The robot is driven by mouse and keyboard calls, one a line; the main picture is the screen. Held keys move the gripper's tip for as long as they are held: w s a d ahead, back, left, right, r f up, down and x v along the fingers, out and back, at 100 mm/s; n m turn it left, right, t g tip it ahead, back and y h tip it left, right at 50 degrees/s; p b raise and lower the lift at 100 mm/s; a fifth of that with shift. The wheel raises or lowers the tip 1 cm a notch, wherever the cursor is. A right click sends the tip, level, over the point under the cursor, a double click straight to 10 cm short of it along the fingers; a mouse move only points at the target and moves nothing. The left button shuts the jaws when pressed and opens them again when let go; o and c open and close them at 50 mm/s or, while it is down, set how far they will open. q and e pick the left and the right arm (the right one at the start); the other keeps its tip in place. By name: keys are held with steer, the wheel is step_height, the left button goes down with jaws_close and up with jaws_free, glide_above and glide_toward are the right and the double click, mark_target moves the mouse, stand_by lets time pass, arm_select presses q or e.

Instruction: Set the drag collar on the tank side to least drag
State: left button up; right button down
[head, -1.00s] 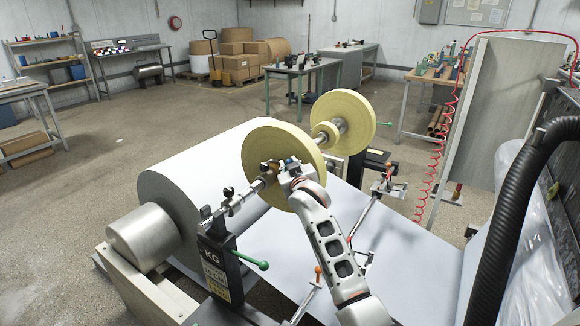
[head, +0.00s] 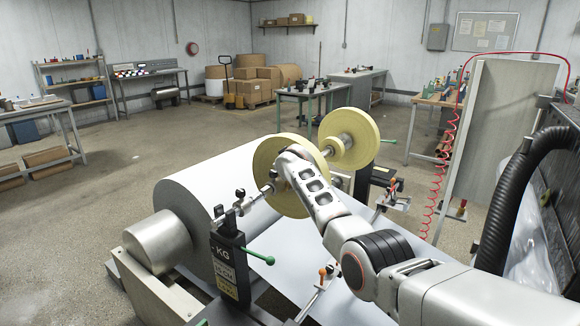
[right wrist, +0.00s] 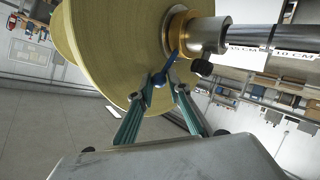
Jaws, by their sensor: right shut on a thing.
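The brass drag collar (right wrist: 181,30) sits on the shaft against a large yellow disc (right wrist: 115,45) in the right wrist view. A blue lever (right wrist: 172,62) sticks out from it. My right gripper (right wrist: 162,82) has its teal fingers closed around the lever's outer end, beside the disc face. A steel collar (right wrist: 212,34) with a black knob (right wrist: 203,67) is next to the brass one. In the head view the yellow disc (head: 263,165) shows, but my right arm hides the gripper and most of the drag collar. My left gripper is not in view.
A large white paper roll (head: 205,185) lies beside the disc. A black post (head: 227,268) with a green-handled lever (head: 258,257) carries the shaft's near end. A second yellow disc (head: 350,135) is farther along the shaft. The floor at left is clear.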

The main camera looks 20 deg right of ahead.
steer(key=shift+w+a, duration=0.1)
steer(key=shift+a, duration=0.05)
steer(key=c, duration=2.1)
jaws_free()
steer(key=shift+w+a+f, duration=0.1)
steer(key=shift+w, duration=0.1)
steer(key=v, duration=0.7)
steer(key=shift+s+r, duration=0.2)
steer(key=shift+s, duration=0.05)
steer(key=shift+a, duration=0.1)
